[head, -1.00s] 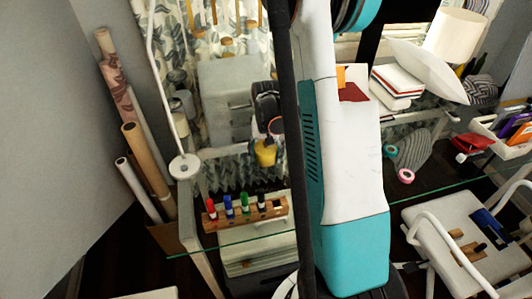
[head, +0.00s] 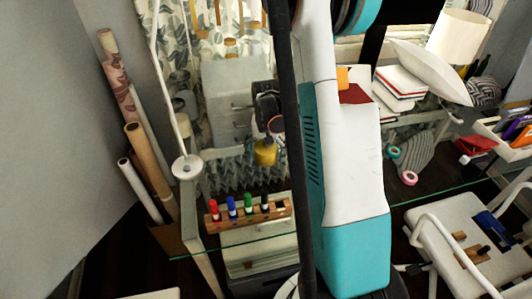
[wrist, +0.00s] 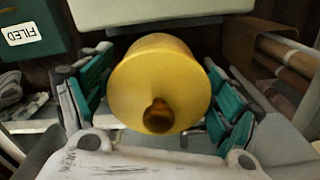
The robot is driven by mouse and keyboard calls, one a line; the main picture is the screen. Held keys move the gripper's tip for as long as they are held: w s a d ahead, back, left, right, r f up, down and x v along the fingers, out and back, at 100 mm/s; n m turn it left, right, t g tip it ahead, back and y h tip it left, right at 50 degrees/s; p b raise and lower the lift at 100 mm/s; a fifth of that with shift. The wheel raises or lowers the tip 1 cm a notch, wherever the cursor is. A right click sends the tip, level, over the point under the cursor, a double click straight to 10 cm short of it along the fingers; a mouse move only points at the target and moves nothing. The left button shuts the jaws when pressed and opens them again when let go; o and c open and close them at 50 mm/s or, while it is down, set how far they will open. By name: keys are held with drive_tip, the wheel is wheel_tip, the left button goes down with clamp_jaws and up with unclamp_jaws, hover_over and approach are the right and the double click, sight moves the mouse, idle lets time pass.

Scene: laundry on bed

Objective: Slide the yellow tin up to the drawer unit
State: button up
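The yellow tin (head: 265,153) stands on the glass desk, below my gripper and in front of the pale grey drawer unit (head: 226,76). In the wrist view the tin (wrist: 150,85) fills the middle, with a dark brownish knob facing the camera. My gripper (wrist: 160,92) has its teal-padded fingers on both sides of the tin, close against it; they look shut on it. A pale block, probably the drawer unit (wrist: 140,10), lies just beyond the tin at the top. I cannot tell whether tin and unit touch.
A wooden holder with several coloured markers (head: 248,213) stands at the desk's front left. A white lamp base (head: 186,168) is left of the tin. A green box labelled FILED (wrist: 30,32) is at the wrist view's upper left. Pink and teal tape rolls (head: 409,178) lie at right.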

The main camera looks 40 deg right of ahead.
idle(0.3)
wheel_tip(320, 180, up, 12)
idle(0.6)
idle(0.4)
